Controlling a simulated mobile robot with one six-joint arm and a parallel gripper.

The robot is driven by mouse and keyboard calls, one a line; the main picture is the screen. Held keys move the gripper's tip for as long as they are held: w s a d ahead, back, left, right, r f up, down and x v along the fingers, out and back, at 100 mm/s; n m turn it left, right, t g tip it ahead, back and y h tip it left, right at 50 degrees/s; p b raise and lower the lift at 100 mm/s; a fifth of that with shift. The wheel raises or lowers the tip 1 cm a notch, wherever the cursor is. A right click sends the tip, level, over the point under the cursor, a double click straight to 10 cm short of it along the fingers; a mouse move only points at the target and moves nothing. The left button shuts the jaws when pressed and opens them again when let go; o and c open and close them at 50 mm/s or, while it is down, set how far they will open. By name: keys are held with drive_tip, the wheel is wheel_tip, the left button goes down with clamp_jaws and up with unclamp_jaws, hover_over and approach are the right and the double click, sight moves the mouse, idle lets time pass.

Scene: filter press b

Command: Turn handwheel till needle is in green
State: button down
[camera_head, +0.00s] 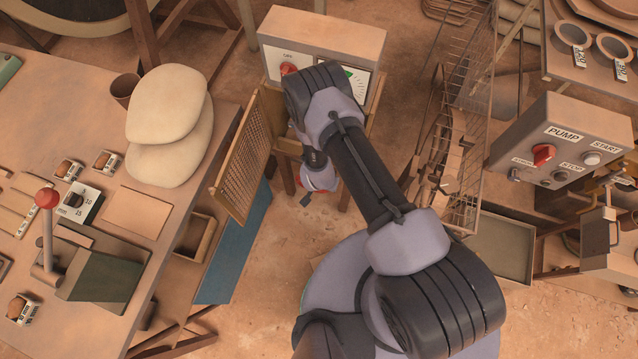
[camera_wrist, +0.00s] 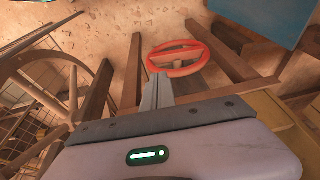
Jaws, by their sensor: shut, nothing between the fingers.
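The red handwheel (camera_wrist: 180,50) shows in the wrist view as a ring with spokes, just beyond my fingertips. In the head view my arm hides nearly all of it. My gripper (camera_wrist: 160,76) is shut and empty, its fingers together and pointing at the wheel's near rim; I cannot tell whether they touch it. In the head view my gripper (camera_head: 307,199) hangs in front of the wooden stand. The gauge (camera_head: 357,84) is a white dial with dark ticks and a green patch on the stand's panel. My arm covers part of the dial, and I cannot make out the needle.
A grey panel box (camera_head: 325,38) with a red knob (camera_head: 288,69) stands behind my wrist. An open mesh door (camera_head: 243,150) is close on the left. A wire rack (camera_head: 462,140) and a PUMP box (camera_head: 560,150) stand right. A workbench (camera_head: 190,200) fills the left.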

drive_tip(key=s+b+x, duration=0.1)
drive_tip(key=b+x, duration=0.2)
drive_tip(key=x, duration=0.4)
drive_tip(key=shift+a+f, duration=0.4)
drive_tip(key=shift+f, duration=0.1)
drive_tip(key=shift+w, duration=0.1)
drive_tip(key=shift+d+f+y, duration=0.15)
drive_tip(key=shift+y, duration=0.25)
